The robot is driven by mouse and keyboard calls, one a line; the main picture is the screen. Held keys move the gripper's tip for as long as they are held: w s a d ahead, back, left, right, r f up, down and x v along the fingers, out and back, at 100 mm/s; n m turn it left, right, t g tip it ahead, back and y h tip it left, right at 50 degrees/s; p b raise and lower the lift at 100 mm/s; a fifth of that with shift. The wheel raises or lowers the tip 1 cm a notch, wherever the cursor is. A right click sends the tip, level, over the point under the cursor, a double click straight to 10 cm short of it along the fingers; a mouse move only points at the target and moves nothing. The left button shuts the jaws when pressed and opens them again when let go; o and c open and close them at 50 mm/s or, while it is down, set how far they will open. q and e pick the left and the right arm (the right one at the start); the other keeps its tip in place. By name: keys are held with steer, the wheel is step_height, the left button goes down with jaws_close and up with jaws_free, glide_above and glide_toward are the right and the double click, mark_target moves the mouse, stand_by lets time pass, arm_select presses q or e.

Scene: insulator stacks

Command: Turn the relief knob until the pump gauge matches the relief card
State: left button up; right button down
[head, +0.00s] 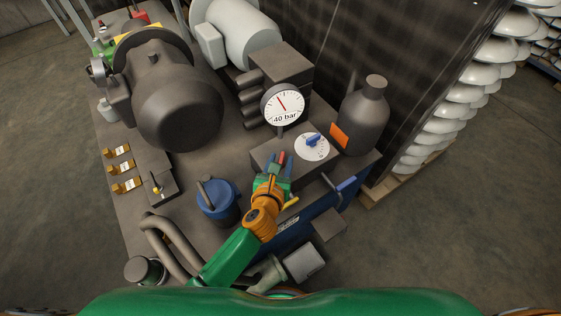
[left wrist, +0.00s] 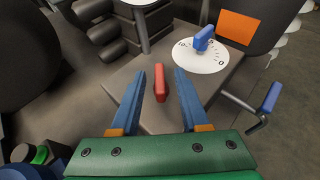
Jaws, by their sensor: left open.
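The relief knob (head: 312,139) is a blue bar knob on a white numbered dial, on a grey block; the left wrist view shows it too (left wrist: 203,38). The round white pump gauge (head: 282,106) stands behind it, marked 40 bar, its red needle pointing up and slightly left. My left gripper (head: 277,158) is open just in front of the block, left of and apart from the knob. A red upright tab (left wrist: 161,85) shows between its blue fingers, not gripped. I cannot tell which card is the relief card. My right gripper is out of view.
An orange plate (head: 340,136) leans by a dark bottle (head: 361,115). Small brass-held cards (head: 121,169) lie at left. A blue-lidded pot (head: 217,198) is left of my arm. A blue-handled lever (head: 346,184) juts out at front right. White insulator stacks (head: 447,112) stand right.

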arm_select(q)
jaws_close()
steer(key=shift+r, duration=0.1)
